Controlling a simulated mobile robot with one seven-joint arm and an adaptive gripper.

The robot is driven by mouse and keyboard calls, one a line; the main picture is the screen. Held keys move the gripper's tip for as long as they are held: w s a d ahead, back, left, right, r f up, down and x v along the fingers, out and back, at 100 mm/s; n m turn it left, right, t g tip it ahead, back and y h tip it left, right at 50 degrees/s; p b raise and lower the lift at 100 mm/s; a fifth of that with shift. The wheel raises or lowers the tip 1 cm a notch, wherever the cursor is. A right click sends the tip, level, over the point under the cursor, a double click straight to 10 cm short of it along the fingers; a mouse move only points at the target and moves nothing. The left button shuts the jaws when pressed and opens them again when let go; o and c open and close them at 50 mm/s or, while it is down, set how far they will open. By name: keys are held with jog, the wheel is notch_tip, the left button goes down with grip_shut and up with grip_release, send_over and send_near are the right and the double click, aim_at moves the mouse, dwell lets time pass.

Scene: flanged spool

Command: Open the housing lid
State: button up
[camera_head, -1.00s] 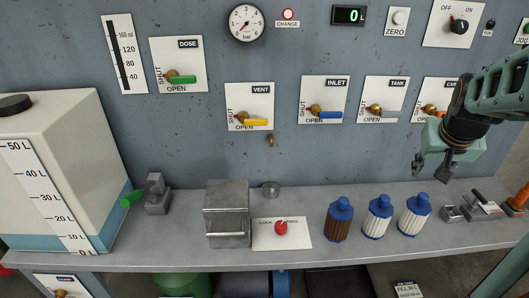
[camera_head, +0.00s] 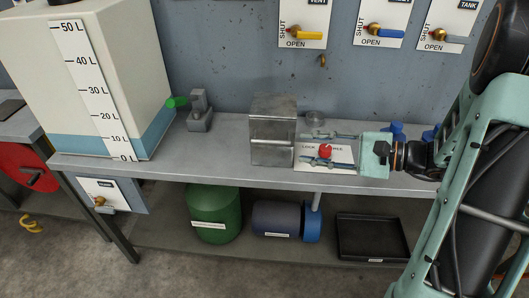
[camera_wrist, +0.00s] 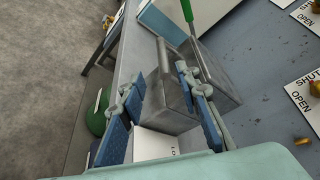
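The housing is a grey metal box (camera_head: 272,138) on the bench, with a bar handle across its front. Its lid looks closed. My gripper (camera_head: 305,149) is open, just right of the housing in the head view, its fingers pointing at it above the white label plate (camera_head: 345,156). A red knob (camera_head: 326,151) shows between the fingers in that view. In the wrist view the fingers (camera_wrist: 160,78) are spread, with the housing (camera_wrist: 172,112) and its handle bar (camera_wrist: 164,58) between and beyond them. I cannot tell whether a finger touches the housing.
A grey block with a green lever (camera_head: 200,112) and a large white tank (camera_head: 90,80) stand to the left. A small round metal part (camera_head: 315,118) sits behind the plate. The wall carries valves (camera_head: 304,34).

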aim_at(281, 143)
jog(key=x, duration=1.1)
jog(key=shift+w+r, duration=0.2)
jog(key=shift+r, duration=0.05)
jog(key=shift+d, duration=0.1)
grip_shut()
